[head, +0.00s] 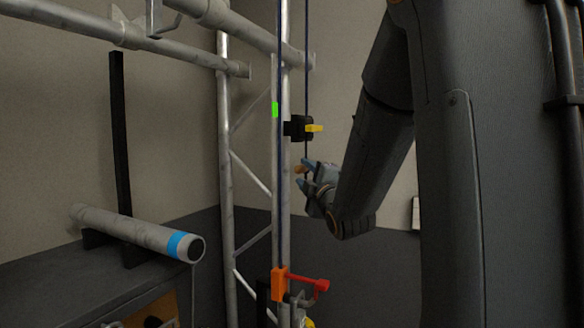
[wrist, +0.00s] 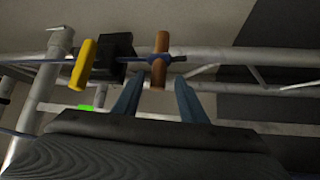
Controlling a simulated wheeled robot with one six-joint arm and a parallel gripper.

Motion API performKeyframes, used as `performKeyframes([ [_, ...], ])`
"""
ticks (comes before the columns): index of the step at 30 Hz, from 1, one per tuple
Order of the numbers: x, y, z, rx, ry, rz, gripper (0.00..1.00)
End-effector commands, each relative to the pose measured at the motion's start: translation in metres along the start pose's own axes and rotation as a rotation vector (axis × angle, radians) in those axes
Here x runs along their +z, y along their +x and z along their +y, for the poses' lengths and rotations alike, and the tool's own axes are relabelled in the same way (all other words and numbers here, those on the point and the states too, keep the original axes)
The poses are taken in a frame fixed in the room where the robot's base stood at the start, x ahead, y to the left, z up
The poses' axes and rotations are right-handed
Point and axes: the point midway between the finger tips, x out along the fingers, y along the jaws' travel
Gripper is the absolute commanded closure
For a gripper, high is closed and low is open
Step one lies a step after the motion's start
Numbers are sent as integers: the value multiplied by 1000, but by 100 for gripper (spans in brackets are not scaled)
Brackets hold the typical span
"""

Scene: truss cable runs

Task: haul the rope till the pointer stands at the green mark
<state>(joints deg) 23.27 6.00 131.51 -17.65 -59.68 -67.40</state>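A thin dark rope (head: 307,60) runs down the truss past a black block with a yellow tab (head: 315,128). The wrist view shows the block (wrist: 113,56) and the yellow tab (wrist: 83,65) left of my gripper. A brown wooden toggle (wrist: 160,58) sits on the rope, between and just beyond my fingertips, with gaps on both sides. My gripper (head: 305,177) is open below the block. The green mark (head: 275,109) is on the upright, level with just above the block. An orange block (head: 279,284) with a red lever is far lower; I cannot tell which part is the pointer.
A grey tube with a blue band (head: 135,230) lies on a dark bench at the left, beside a black upright bar (head: 120,130). Truss tubes (head: 223,150) stand behind the rope and cross overhead. A dark wall band fills the lower background.

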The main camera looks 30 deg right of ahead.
Motion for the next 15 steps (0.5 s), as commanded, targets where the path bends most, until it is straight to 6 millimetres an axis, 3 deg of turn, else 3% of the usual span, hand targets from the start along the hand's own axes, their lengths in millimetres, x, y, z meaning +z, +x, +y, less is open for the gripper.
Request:
performKeyframes([
  [15,0,64,2,0,2,-1,62],
])
